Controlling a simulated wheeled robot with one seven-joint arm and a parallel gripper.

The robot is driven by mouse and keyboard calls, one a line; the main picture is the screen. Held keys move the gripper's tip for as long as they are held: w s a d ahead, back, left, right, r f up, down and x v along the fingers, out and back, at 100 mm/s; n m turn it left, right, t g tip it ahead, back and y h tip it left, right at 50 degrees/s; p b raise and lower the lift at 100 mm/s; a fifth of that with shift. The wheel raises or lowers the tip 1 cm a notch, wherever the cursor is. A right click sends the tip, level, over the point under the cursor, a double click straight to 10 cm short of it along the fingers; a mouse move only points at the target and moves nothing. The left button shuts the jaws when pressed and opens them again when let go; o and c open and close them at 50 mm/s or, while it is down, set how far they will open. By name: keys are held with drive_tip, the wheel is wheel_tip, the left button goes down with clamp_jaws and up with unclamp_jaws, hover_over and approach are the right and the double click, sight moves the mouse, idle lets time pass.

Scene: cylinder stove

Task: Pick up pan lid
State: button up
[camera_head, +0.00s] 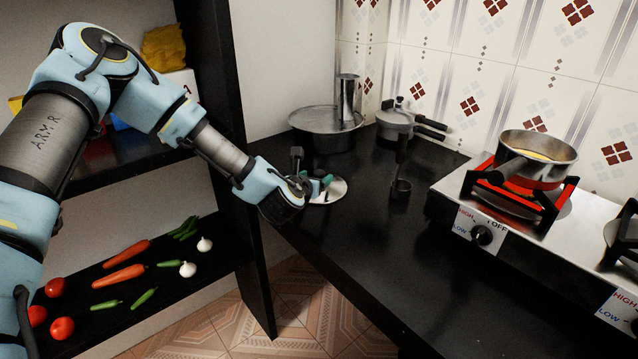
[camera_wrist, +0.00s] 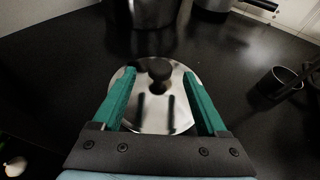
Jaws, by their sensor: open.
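The pan lid (camera_wrist: 155,115) is a shiny round metal disc with a dark knob (camera_wrist: 159,69). It lies flat on the black counter. In the head view the lid (camera_head: 335,190) is partly hidden behind my gripper (camera_head: 318,184). In the wrist view my gripper (camera_wrist: 158,92) is open, with one green finger on each side of the lid's middle. The knob stands beyond and between the fingertips, and nothing is held. I cannot tell how high the fingers are above the lid.
A large pot (camera_head: 325,140) and a pressure cooker (camera_head: 396,122) stand at the back. A dark ladle (camera_head: 401,188) is right of the lid. A saucepan (camera_head: 538,150) sits on the stove (camera_head: 500,232). Shelves with vegetables (camera_head: 125,275) are at left. The front counter (camera_head: 375,250) is clear.

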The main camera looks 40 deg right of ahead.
sight(317, 175)
drive_tip(key=p+x, duration=0.1)
drive_tip(key=x, duration=0.3)
drive_tip(key=shift+c, duration=0.2)
clamp_jaws()
idle(0.4)
